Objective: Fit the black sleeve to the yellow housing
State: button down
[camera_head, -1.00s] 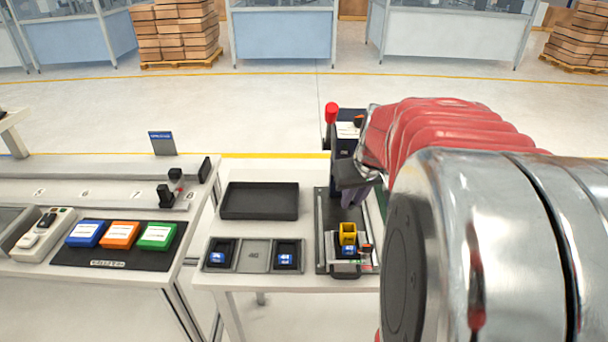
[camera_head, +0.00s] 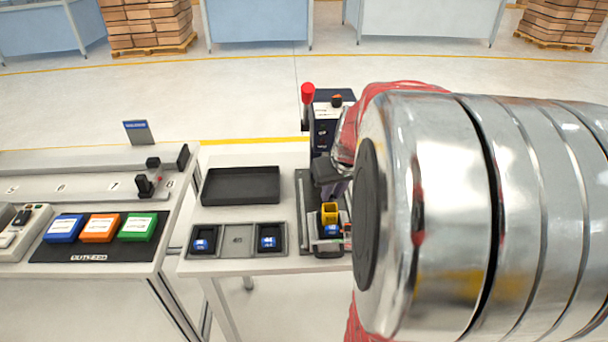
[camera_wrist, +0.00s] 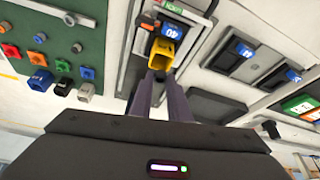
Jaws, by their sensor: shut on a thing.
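The yellow housing (camera_head: 329,213) is an open square shell standing at the fixture near the front right of the bench. It also shows in the wrist view (camera_wrist: 160,53), at the fingertips. My gripper (camera_wrist: 160,76) is shut on it, with two dark fingers at its near edge; the exact contact is hard to see. A black block with a blue "40" label (camera_wrist: 168,31) sits in the fixture right by the housing and touches or nearly touches it. It may be the black sleeve; how far the two are joined cannot be told.
A three-part tray (camera_head: 237,254) holds blue-labelled black blocks in its outer compartments; its middle is empty. An empty black tray (camera_head: 240,187) lies behind it. A red-knobbed lever (camera_head: 307,93) stands behind the fixture. A green board (camera_wrist: 90,35) carries several coloured parts.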

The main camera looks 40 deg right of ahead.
jog(key=shift+f, duration=1.25)
jog(key=c, duration=1.6)
grip_release()
jog(key=v, duration=1.3)
jog(key=shift+s+a+r, duration=0.1)
jog(key=shift+s+r, duration=0.05)
jog(key=shift+r, duration=0.2)
jog(key=shift+a, duration=0.1)
